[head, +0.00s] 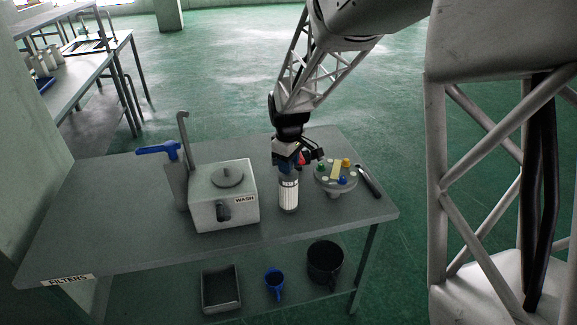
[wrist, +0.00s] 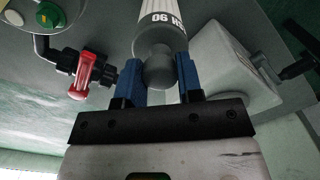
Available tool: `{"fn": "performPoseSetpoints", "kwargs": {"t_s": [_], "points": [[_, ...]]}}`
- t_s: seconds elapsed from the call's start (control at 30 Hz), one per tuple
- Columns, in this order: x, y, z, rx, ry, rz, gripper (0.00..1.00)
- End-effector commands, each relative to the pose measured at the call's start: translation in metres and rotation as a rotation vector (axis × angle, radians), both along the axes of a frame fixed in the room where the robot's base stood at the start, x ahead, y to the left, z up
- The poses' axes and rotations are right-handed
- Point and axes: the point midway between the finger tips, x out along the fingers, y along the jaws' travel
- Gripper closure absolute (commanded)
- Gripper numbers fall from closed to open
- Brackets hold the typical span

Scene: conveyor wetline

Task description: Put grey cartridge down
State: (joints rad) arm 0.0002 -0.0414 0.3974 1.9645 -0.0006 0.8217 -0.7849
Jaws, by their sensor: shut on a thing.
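The grey cartridge (head: 288,195) stands upright, with a ribbed pale body and a rounded grey knob on top. My gripper (head: 287,162) points down over it and is shut on the knob. In the wrist view, the blue fingers of my gripper (wrist: 159,77) sit either side of the knob, and the cartridge (wrist: 158,38) shows a white printed band. It is over the grey table (head: 130,235), between the WASH box and the round plate. I cannot tell whether its base touches the table.
The WASH box (head: 215,209) stands left of the cartridge, with a blue-handled post (head: 174,185) beyond it. The table's left part is clear.

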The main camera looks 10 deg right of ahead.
Motion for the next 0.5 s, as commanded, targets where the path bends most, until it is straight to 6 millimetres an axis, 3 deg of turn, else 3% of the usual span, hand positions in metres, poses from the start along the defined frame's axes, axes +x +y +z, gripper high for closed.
{"fn": "performPoseSetpoints", "kwargs": {"t_s": [0.13,0.5], "points": [[0.0002,-0.0001,-0.0104,0.0,0.0,0.0,1.0],[0.0003,0.0,-0.012,0.001,-0.001,0.0,1.0]]}}
